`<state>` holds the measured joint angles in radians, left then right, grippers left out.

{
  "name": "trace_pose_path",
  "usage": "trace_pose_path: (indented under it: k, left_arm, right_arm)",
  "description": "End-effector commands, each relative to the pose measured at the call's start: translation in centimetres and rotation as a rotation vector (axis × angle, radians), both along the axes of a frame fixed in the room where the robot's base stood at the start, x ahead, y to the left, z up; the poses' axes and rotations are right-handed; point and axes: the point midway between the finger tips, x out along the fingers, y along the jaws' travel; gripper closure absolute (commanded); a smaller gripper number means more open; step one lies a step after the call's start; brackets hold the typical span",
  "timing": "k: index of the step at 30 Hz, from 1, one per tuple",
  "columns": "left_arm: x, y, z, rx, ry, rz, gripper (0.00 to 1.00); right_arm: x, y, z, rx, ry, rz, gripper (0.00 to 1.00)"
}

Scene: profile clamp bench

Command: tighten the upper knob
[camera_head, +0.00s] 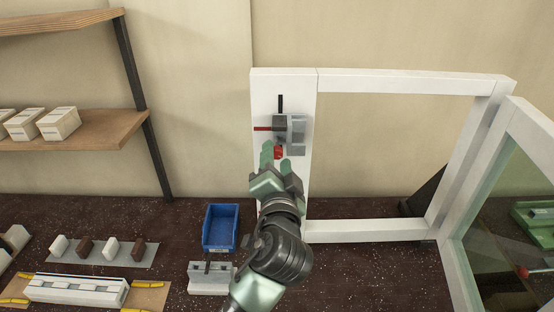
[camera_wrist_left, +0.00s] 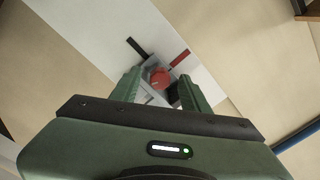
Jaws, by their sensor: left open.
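A grey clamp (camera_head: 296,130) is fixed on the white upright profile (camera_head: 262,90) of a frame. A black bar (camera_head: 280,103) points up from it and a red bar (camera_head: 262,129) points left. A red knob (camera_head: 278,153) sits at its lower part; it also shows in the left wrist view (camera_wrist_left: 160,78). My left gripper (camera_head: 276,156) is open, with its green fingers on either side of the red knob. I cannot tell whether they touch it. A second knob is not clearly visible. My right gripper is not in view.
Small blocks on a mat (camera_head: 98,252) lie at the left. A wooden shelf (camera_head: 80,133) is on the left wall. A glazed frame (camera_head: 505,225) stands at the right.

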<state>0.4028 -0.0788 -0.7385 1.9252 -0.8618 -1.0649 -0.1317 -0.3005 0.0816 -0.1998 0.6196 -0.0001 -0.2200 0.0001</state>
Motion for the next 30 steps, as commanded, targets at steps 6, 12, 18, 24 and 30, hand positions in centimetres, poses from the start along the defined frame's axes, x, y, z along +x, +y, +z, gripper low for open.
trace_pose_path:
  k: [6, 12, 18, 24, 30]
  left_arm:
    - [-2.8, -0.1, -0.6, -0.006, 0.000, -0.002, 0.54]
    - [-6.1, -0.2, -0.6, -0.003, 0.001, -0.002, 0.54]
    - [-7.5, -0.1, -0.3, -0.001, 0.001, 0.001, 0.54]
    - [-7.6, -0.2, -0.2, 0.000, 0.001, 0.001, 0.54]
    - [-7.6, -0.2, -0.3, 0.000, 0.001, 0.000, 0.54]
  right_arm:
    - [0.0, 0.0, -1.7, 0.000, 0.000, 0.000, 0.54]
    - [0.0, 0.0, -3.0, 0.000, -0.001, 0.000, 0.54]
    - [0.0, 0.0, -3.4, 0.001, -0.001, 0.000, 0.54]
    - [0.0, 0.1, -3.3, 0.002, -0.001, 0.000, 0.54]
    - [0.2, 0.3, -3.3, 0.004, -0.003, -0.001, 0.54]
